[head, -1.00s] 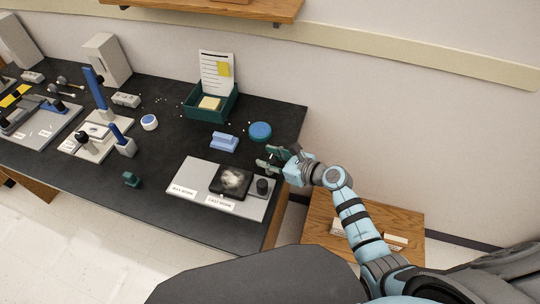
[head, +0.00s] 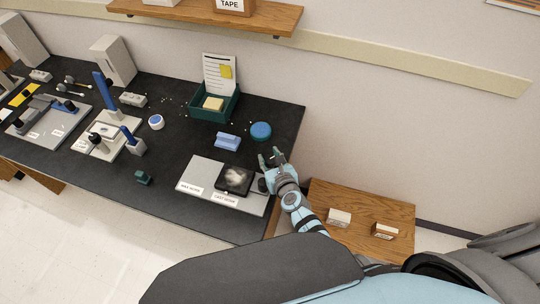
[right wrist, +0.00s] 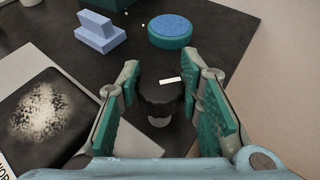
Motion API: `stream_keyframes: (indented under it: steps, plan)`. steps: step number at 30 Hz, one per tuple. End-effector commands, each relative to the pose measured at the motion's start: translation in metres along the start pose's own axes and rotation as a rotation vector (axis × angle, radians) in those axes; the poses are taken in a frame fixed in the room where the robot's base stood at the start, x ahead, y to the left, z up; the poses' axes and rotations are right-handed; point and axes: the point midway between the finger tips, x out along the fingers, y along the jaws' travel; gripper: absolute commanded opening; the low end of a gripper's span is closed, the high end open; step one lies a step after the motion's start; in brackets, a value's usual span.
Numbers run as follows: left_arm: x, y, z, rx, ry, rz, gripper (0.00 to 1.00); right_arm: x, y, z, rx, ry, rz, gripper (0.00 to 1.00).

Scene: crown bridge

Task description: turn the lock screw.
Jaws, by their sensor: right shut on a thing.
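A black knob, the lock screw (right wrist: 160,98), shows in the right wrist view between the two green finger pads, with a short white mark at its top edge and a pale stem below. My right gripper (right wrist: 165,100) is shut on it. In the head view my right gripper (head: 269,165) is at the right end of the grey work board (head: 200,176), and the fingers partly hide the knob. I cannot tell how far the knob is turned. My left gripper is not in view.
A black square pad with a pale patch (head: 234,180) lies on the board. A blue brush-like block (head: 227,142) and a round blue-topped tin (head: 261,131) stand behind. A green tray (head: 215,105) is farther back. A wooden side table (head: 355,215) is at right.

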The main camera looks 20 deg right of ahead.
Motion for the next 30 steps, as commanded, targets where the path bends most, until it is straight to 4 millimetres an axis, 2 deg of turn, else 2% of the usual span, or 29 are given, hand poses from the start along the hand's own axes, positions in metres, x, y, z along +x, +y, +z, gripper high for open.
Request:
stream_keyframes:
  steps: [12,13,16,30]
  plan:
    - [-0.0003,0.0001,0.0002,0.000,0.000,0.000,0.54,0.0003,0.0003,0.0001,0.004,-0.001,-0.007,0.05]
    - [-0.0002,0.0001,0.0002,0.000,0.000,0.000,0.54,0.0003,0.0003,0.0001,0.004,-0.001,-0.007,0.38]
    - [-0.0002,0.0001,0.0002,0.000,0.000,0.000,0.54,0.0003,0.0003,0.0001,0.004,-0.001,-0.007,0.54]
    - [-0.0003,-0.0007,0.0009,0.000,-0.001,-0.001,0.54,0.0002,0.0000,-0.0001,0.003,0.000,-0.007,0.54]
